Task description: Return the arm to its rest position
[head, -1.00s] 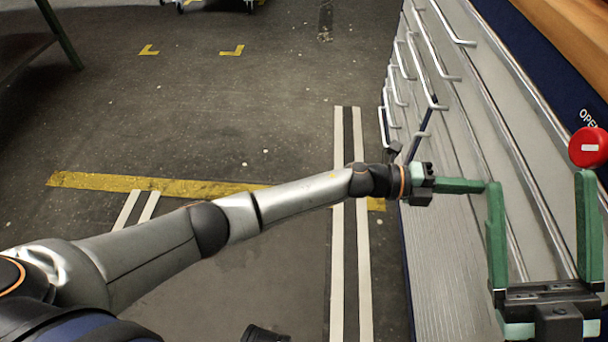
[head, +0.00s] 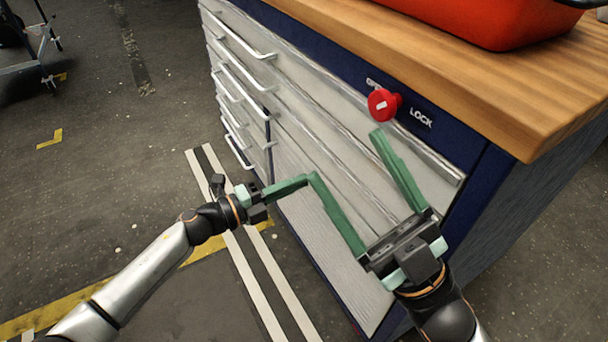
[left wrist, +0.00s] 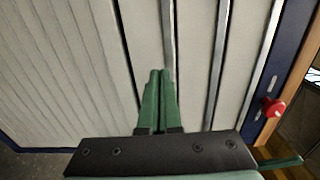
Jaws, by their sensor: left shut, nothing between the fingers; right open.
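My left gripper (head: 303,182) comes in from the left in the head view, its green fingers together and empty, in front of the grey drawer cabinet (head: 320,235). In the left wrist view its closed fingers (left wrist: 160,75) point at the cabinet's drawer fronts. My right gripper (head: 347,156) comes up from the bottom right with its two green fingers spread wide and nothing between them. One right finger ends close to the left fingertips in the picture; I cannot tell if they touch. The other points up below a red knob (head: 380,104), apart from it in the picture.
A LOCK label (head: 421,117) is right of the knob, which also shows in the left wrist view (left wrist: 273,107). A wooden worktop (head: 440,65) with a red container (head: 490,22) overhangs the cabinet. Drawer handles (head: 240,75) stick out at the left. The floor (head: 110,180) left is open.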

